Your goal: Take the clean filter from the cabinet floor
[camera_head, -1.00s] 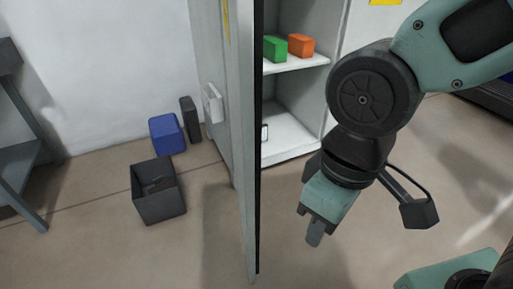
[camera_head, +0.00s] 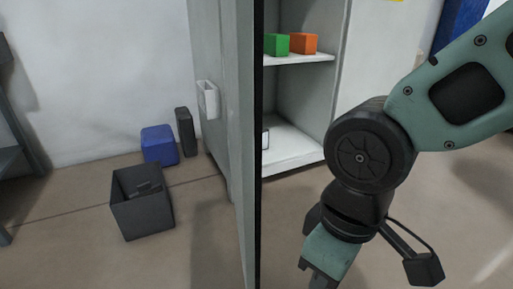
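The cabinet (camera_head: 345,85) stands open behind its door (camera_head: 240,130), which is seen nearly edge-on. On the cabinet floor (camera_head: 290,146) a small white, dark-edged object (camera_head: 265,139) shows just past the door edge. The door hides most of it, so I cannot tell whether it is the clean filter. My gripper (camera_head: 318,282) points down in front of the cabinet, right of the door and well short of the cabinet floor. Its fingertips are cut off by the bottom of the picture, and no gap between them can be made out.
A green block (camera_head: 277,44) and an orange block (camera_head: 303,43) sit on the cabinet shelf (camera_head: 300,60). Left of the door are an open dark bin (camera_head: 140,215), a blue box (camera_head: 159,146) and a dark slab (camera_head: 186,132). Bare floor lies before the cabinet.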

